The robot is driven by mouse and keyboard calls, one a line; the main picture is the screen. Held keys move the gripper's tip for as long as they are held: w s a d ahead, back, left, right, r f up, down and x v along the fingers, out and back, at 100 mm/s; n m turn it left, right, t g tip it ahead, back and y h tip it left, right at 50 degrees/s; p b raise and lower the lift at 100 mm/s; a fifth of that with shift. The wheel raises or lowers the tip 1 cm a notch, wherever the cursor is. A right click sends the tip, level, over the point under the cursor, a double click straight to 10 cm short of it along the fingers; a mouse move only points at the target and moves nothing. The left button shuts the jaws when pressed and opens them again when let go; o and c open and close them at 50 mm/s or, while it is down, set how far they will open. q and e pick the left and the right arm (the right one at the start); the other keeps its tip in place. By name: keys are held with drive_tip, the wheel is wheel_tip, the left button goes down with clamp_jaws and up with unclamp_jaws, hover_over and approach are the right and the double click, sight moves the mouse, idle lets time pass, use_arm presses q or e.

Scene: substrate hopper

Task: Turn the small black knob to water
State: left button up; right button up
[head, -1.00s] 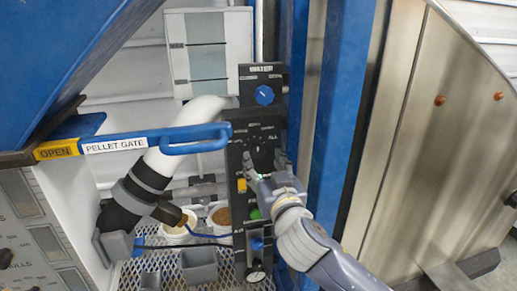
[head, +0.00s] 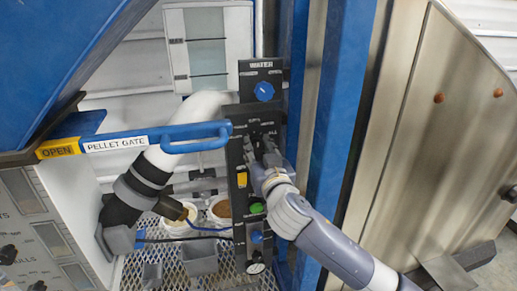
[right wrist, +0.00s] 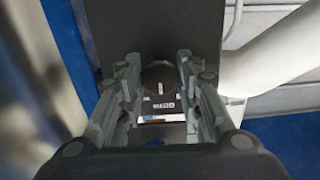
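The small black knob (right wrist: 159,76) shows in the right wrist view as a dark round shape with a short white pointer mark, on a black panel. A label plate lies just below it in that view. In the head view the black control panel (head: 240,160) stands upright, and my gripper and the shade hide the knob. My right gripper (head: 259,146) is at the panel's middle, below the blue knob. Its two fingers (right wrist: 160,100) are apart, one on each side of the knob. I cannot tell whether they touch it.
A blue knob (head: 264,91) under the word WATER sits above my gripper. A yellow part (head: 242,179) and a green button (head: 257,208) are below. The blue pellet gate handle (head: 195,137) reaches close on the left. A blue post (head: 340,110) stands at the right.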

drive_tip(key=shift+f+m+b, duration=0.2)
drive_tip(key=shift+m+b, duration=1.2)
drive_tip(key=shift+m, duration=0.4)
drive_tip(key=shift+r+m, duration=0.1)
drive_tip(key=shift+m, duration=0.6)
drive_tip(key=shift+m+b, duration=0.3)
drive_tip(key=shift+m, duration=1.1)
drive_tip(key=o, duration=1.1)
drive_tip(key=shift+w, duration=0.1)
drive_tip(key=shift+c, duration=0.2)
